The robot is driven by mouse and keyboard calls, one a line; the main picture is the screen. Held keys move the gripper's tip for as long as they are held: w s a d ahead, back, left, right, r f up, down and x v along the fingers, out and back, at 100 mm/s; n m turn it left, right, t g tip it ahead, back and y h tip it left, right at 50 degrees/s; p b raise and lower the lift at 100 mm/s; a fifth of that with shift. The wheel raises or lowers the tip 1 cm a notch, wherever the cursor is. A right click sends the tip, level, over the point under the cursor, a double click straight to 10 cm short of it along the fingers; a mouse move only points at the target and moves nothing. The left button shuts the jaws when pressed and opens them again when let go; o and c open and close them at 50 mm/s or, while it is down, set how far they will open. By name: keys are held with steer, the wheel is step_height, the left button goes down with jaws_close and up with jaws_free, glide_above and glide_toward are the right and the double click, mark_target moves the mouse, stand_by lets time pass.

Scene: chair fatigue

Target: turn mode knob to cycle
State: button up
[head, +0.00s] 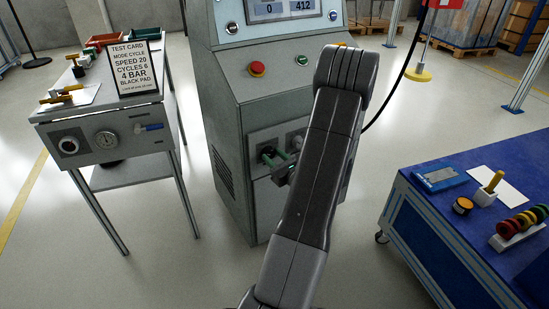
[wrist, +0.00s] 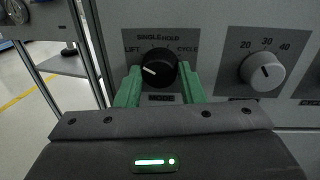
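The black mode knob (wrist: 159,68) is on the grey machine panel in the wrist view, above the MODE label. Its scale reads LIFT, SINGLE, HOLD and CYCLE. Its white pointer aims left, on the LIFT side. The green fingers of my gripper (wrist: 161,78) stand on either side of the knob, with a narrow gap showing at each side. Nothing is held. In the head view my gripper (head: 276,162) is at the machine's lower front panel, and my arm hides part of it.
A second knob (wrist: 262,71), grey with a 20-30-40 scale, is right of the mode knob. A red button (head: 257,69) is higher on the machine (head: 226,110). A side table (head: 50,120) with a test card (head: 133,68) stands left; a blue bench (head: 425,215) stands right.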

steer(key=shift+m, duration=0.4)
steer(key=shift+c, duration=0.4)
steer(key=m+p, duration=0.3)
steer(key=m, duration=0.2)
steer(key=shift+m+t, duration=0.3)
steer(key=shift+m, duration=0.1)
steer(key=m+p, duration=0.2)
steer(key=m, duration=0.3)
steer(key=shift+m+p, duration=0.35)
steer(key=shift+m, duration=0.05)
steer(key=m+t+h+p, duration=0.1)
steer(key=m+p, duration=0.2)
steer(key=m, duration=0.3)
steer(key=shift+s+a+m, duration=0.1)
steer(key=shift+m, duration=0.3)
steer(key=m+p, duration=0.2)
steer(key=m, duration=0.4)
steer(key=shift+f+h, duration=0.15)
steer(key=shift+h, duration=0.25)
steer(key=shift+m, duration=0.3)
steer(key=o, duration=1)
